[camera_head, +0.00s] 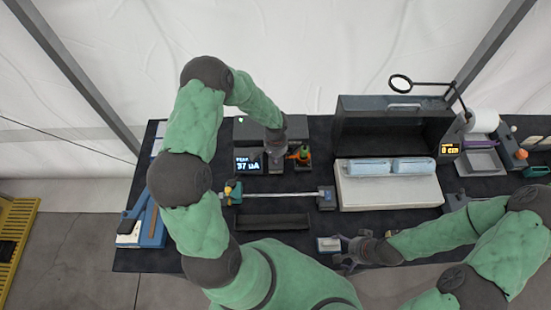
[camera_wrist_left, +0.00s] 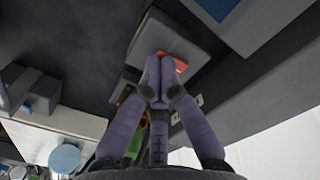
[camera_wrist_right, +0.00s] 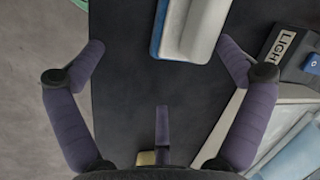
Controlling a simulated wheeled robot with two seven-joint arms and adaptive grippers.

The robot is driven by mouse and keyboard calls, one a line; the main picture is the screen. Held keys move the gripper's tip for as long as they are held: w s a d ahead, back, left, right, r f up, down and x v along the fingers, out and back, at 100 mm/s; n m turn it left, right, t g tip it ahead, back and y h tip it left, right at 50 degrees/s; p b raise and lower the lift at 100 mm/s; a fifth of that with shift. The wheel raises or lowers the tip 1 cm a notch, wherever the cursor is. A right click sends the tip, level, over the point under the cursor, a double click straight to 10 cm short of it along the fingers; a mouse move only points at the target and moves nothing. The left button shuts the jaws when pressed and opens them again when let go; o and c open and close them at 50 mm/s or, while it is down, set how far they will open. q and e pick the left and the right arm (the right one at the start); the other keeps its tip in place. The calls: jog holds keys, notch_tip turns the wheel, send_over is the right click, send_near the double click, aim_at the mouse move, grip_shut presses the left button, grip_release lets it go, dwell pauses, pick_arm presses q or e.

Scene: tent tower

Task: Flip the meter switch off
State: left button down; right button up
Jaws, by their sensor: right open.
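The meter (camera_head: 248,165), a dark box with a lit display that seems to read 37 uA, stands at the back left of the table. My left gripper (camera_head: 277,160) reaches down just right of the display. In the left wrist view its fingertips (camera_wrist_left: 159,68) are together, in front of an orange-red part (camera_wrist_left: 179,63) on a grey box (camera_wrist_left: 178,42). The fingers partly hide this part; I cannot tell whether it is the switch or whether they touch it. My right gripper (camera_wrist_right: 162,48) is open and empty near the table's front edge.
A small blue-and-white block (camera_head: 328,244) lies by my right gripper. A rail (camera_head: 280,195) lies before the meter. A box with an orange-and-green part (camera_head: 304,155) stands right of my left gripper. A white tray with blue rolls (camera_head: 390,192) is at centre right.

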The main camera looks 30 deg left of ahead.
pick_arm(q)
jog(key=shift+f, duration=0.25)
pick_arm(e)
jog(key=shift+f, duration=0.25)
pick_arm(q)
jog(key=shift+r, duration=0.15)
pick_arm(e)
jog(key=shift+r, duration=0.1)
pick_arm(q)
jog(key=shift+r, duration=0.45)
pick_arm(e)
jog(key=shift+r, duration=0.25)
pick_arm(q)
jog(key=shift+r+p, duration=1.75)
jog(key=shift+r, duration=1.25)
pick_arm(e)
jog(key=shift+r, duration=1.6)
pick_arm(q)
jog(key=shift+f, duration=0.1)
